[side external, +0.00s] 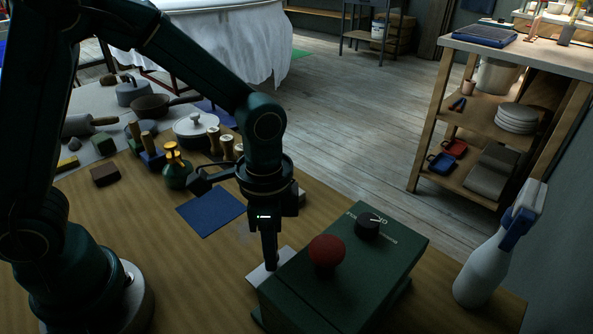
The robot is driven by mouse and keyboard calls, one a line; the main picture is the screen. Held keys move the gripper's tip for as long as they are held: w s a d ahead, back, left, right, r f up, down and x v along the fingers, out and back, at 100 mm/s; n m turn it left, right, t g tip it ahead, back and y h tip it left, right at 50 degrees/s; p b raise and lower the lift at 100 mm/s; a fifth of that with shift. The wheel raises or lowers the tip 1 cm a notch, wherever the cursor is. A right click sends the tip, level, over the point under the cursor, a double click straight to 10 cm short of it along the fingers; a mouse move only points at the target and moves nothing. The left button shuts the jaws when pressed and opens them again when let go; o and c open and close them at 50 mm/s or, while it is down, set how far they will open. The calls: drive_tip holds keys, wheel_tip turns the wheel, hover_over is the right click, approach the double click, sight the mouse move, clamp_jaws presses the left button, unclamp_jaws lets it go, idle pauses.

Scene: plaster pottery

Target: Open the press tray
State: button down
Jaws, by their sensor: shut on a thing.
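The press is a green box (345,270) on the wooden table, with a red ball knob (326,251) and a black dial (368,226) on top. A pale flat piece, which looks like the press tray (258,277), shows at the left side of the box, partly out from it. My gripper (270,264) points straight down over this piece, close beside the box. Its fingers are together at the tray; the exact grip is hidden by the fingers and the box edge.
A white spray bottle (487,265) stands right of the press. A blue mat (211,212) lies to the left. The table front left of the press is clear.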

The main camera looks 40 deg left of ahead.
drive_tip(key=a, duration=1.1)
drive_tip(key=shift+w+a, duration=0.1)
drive_tip(key=shift+a, duration=0.15)
drive_tip(key=c, duration=0.7)
unclamp_jaws()
drive_tip(key=shift+o, duration=0.2)
drive_tip(key=shift+r, duration=2.6)
